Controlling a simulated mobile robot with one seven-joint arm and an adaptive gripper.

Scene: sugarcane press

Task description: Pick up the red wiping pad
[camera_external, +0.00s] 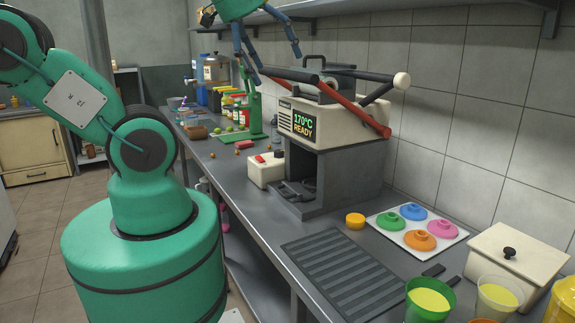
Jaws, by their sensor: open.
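A small red piece (260,158) lies on top of a cream box (266,174) on the steel counter, left of the press. It may be the red wiping pad, but it is too small to tell its shape. My gripper (268,52) is at the top of the view, high above the counter, with its blue fingers spread and pointing down. Nothing is between the fingers. It is well above the cream box and apart from it.
The press (335,130) with red and black levers stands right of the box; its display reads 170°C READY. A green stand (253,108) and several bottles are behind. A white tray (417,232) with colored lids and a ridged dark mat (345,272) lie in front.

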